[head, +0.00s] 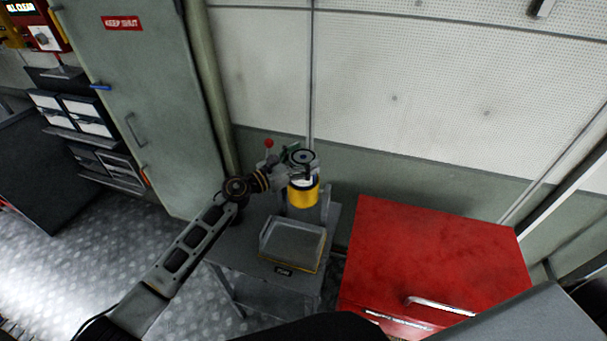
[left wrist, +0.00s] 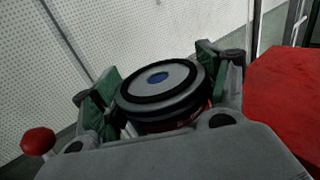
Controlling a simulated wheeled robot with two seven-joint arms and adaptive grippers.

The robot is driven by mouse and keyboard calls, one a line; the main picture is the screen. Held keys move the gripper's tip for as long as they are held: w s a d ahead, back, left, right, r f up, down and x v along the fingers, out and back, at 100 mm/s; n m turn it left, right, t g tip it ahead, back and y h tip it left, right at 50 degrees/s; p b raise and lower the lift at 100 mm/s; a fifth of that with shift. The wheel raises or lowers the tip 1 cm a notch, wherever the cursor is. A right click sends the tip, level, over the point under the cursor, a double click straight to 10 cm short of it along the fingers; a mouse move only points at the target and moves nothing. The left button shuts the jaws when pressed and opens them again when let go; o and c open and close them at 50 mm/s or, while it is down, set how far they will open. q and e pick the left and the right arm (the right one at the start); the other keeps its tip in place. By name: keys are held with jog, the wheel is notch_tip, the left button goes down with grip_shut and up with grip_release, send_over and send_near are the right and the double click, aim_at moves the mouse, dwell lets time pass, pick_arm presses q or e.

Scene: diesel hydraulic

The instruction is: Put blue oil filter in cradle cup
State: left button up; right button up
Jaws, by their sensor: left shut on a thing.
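My left gripper (head: 301,170) is shut on the oil filter (head: 303,156), whose round top shows dark with a pale ring. In the left wrist view the filter (left wrist: 160,78) has a grey top, a black rim and a blue centre; it sits between the green-padded fingers of the gripper (left wrist: 158,95). A yellow-banded cup (head: 303,194) on a grey stand is directly below the filter in the head view. The gripper hides where filter and cup meet, so I cannot tell whether the filter is inside. My right gripper is not in view.
A grey tray (head: 291,243) lies on the small grey table (head: 238,245) in front of the cup. A red-knobbed lever (head: 269,144) stands behind the gripper. A red cabinet (head: 432,255) stands to the right, and a green locker (head: 140,95) to the left.

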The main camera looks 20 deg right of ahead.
pick_arm(q)
jog(key=shift+f+b, duration=0.3)
jog(key=shift+f, duration=0.1)
jog(key=shift+f, duration=0.1)
jog(key=shift+f+b, duration=1.45)
jog(key=shift+f, duration=0.35)
jog(key=o, duration=2.1)
jog(key=shift+f, duration=0.2)
jog(key=shift+r, duration=0.15)
jog(key=shift+s+a, duration=0.2)
jog(key=shift+a, duration=0.25)
jog(key=b+v, duration=0.2)
jog(key=v, duration=0.9)
